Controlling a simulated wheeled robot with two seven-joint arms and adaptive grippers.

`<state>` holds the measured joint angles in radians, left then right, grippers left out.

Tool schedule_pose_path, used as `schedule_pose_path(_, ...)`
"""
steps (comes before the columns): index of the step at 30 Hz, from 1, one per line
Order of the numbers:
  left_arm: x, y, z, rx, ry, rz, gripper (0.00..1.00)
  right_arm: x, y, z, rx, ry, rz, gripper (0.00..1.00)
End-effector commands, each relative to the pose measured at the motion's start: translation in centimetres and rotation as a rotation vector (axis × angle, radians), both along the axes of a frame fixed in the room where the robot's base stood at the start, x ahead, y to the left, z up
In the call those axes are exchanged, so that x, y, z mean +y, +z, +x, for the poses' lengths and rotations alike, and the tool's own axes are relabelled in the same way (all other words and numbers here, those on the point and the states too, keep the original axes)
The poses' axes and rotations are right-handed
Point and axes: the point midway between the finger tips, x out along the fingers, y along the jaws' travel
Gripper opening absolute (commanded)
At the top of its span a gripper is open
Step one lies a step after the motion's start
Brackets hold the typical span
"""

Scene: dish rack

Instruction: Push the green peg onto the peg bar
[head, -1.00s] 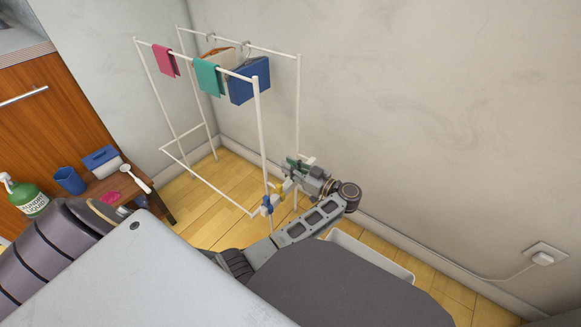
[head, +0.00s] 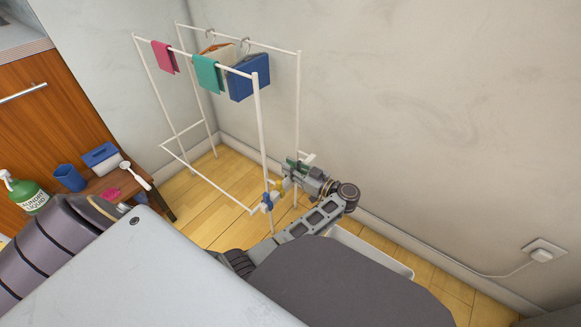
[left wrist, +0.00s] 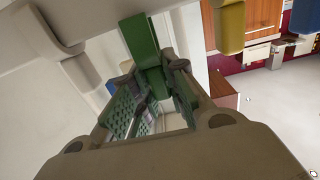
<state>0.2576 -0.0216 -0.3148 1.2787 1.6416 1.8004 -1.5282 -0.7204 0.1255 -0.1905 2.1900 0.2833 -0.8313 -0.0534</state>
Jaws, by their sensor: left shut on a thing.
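My left gripper (head: 293,172) is at the near right end of the drying rack, low down. It is shut on the green peg (left wrist: 142,42), which stands up between the textured finger pads in the left wrist view. The peg's far end overlaps the pale peg bar (left wrist: 75,18). I cannot tell whether it grips the bar or only lies in front of it. A yellow peg (left wrist: 230,25) and a blue peg (left wrist: 294,46) hang to the right of it in that view. The blue peg also shows in the head view (head: 267,201). My right gripper is not in view.
The white rack (head: 262,130) carries a pink cloth (head: 165,57), a teal cloth (head: 207,73) and hanging items. A wooden bench (head: 125,182) with a blue cup and brush stands left. A white tray (head: 370,250) lies behind my arm. The wall is close behind.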

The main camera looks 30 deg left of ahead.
Motion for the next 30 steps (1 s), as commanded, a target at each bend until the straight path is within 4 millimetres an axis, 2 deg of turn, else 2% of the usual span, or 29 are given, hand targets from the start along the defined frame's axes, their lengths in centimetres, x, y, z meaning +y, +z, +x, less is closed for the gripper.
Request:
schedule_pose_path(18, 0.0, -1.9, 0.0, 0.001, 0.000, -0.001, 0.00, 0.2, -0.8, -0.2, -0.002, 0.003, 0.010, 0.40)
schedule_pose_path(30, 0.0, -2.5, 0.0, 0.001, -0.001, 0.000, 0.00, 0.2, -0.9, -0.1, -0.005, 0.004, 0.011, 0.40)
